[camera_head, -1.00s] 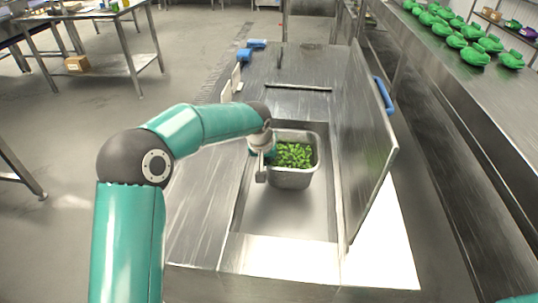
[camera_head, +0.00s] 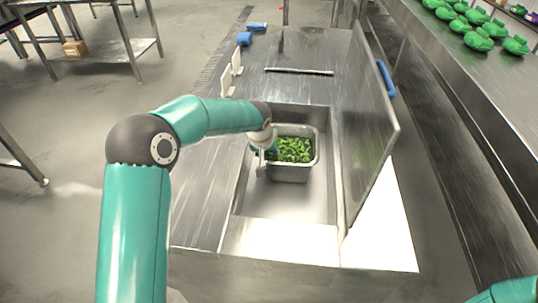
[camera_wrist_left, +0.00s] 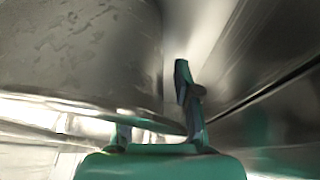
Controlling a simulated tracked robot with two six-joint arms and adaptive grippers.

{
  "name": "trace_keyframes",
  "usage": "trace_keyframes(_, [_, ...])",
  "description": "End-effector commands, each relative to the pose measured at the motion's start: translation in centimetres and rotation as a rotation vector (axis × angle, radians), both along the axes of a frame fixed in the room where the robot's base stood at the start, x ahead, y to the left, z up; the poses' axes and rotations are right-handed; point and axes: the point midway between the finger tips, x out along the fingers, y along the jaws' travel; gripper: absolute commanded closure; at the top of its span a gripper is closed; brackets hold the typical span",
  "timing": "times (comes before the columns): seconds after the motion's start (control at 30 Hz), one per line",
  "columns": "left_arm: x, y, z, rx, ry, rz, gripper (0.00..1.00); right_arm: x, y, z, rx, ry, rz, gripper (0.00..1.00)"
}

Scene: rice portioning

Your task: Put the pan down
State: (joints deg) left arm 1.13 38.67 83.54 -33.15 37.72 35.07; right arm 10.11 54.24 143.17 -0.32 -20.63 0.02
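The pan (camera_head: 291,173) is a steel container holding chopped green vegetables (camera_head: 292,150). It is upright, inside or just above the rectangular well (camera_head: 285,207) of the steel counter; I cannot tell whether its base touches the well floor. My left gripper (camera_head: 261,163) is at the pan's left rim. In the left wrist view the pan's wall (camera_wrist_left: 80,50) fills the upper left, and its rim runs between the fingers of the left gripper (camera_wrist_left: 157,120), which is closed on it. Part of one finger is hidden by the rim. My right gripper is out of view; only its arm shows at bottom right.
An upright steel lid (camera_head: 368,135) with a blue handle (camera_head: 386,78) stands along the well's right side. Free well floor lies in front of the pan. A table (camera_head: 105,52) stands at back left.

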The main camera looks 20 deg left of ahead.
Motion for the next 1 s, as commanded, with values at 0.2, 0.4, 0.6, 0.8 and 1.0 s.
trace_keyframes(0.2, [-0.3, 0.0, 0.9, 0.000, -0.001, 0.000, 0.69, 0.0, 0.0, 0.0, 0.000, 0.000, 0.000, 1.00])
trace_keyframes(0.4, [-1.5, -0.2, 3.9, 0.000, -0.005, -0.001, 0.69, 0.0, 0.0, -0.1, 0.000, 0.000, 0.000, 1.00])
trace_keyframes(0.6, [-3.1, -0.3, 7.6, 0.000, -0.005, -0.001, 0.69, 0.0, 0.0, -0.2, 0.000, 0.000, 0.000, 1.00])
trace_keyframes(0.8, [-4.2, -0.4, 10.3, -0.001, -0.003, -0.001, 0.69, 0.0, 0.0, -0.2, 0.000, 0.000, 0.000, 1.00])
trace_keyframes(1.0, [-4.6, -0.4, 11.1, 0.000, -0.001, -0.002, 0.69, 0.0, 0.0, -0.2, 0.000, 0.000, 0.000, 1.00])
